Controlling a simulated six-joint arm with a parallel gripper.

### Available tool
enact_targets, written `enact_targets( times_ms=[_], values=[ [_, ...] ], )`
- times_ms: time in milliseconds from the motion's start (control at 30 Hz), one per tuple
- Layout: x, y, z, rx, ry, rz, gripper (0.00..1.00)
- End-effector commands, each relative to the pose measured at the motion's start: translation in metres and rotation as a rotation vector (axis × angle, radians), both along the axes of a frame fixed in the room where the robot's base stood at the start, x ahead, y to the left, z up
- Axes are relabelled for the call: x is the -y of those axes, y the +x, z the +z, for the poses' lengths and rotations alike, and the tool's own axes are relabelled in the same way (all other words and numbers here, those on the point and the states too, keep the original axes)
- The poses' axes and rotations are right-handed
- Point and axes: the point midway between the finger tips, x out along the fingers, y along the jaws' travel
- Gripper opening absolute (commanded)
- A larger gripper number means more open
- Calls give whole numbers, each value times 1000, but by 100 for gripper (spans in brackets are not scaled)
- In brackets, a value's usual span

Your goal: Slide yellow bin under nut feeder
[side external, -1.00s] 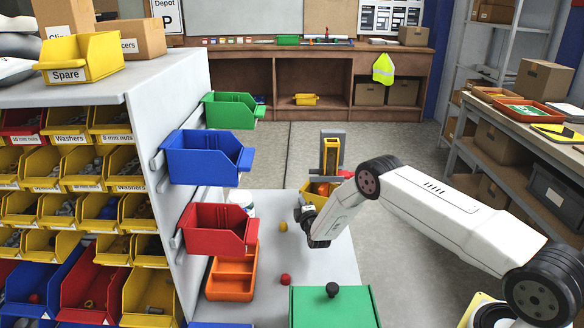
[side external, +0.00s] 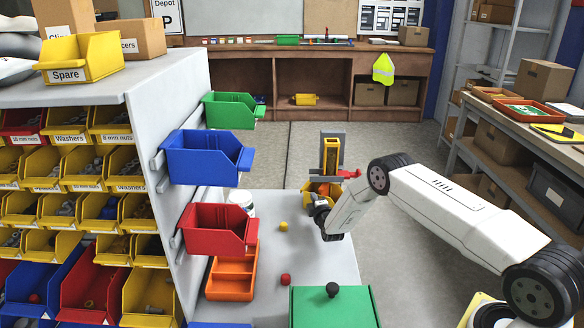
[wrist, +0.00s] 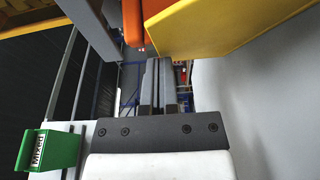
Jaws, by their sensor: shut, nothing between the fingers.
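The nut feeder (side external: 331,152) is a grey upright stand with a yellow front channel, at the far end of the light grey table in the side view. The yellow bin (side external: 324,188) sits low at its foot, partly hidden by my gripper (side external: 317,205). How far it is under the feeder I cannot tell. My gripper is shut and empty, close on the near side of the bin. In the wrist view my gripper (wrist: 154,62) shows with its fingers together, and a large yellow wall, likely the bin (wrist: 245,25), lies just to the upper right. Contact is unclear.
A yellow ball (side external: 283,226) and a red ball (side external: 286,279) lie on the table (side external: 325,265). An orange tray (side external: 231,280), a green box with a black knob (side external: 334,308) and a white tub (side external: 242,199) stand nearby. Red (side external: 214,229) and blue (side external: 203,158) bins hang at the left.

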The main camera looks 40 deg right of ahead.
Motion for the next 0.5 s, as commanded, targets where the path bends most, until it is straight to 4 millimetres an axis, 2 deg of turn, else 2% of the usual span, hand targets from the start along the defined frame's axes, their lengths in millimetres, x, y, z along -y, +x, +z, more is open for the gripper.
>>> enact_targets(
  times_ms=[100, 500],
  values=[
    [10, -3, 0, -1, 0, -2, 0],
    [9, -3, 0, -1, 1, -1, 0]
  ],
)
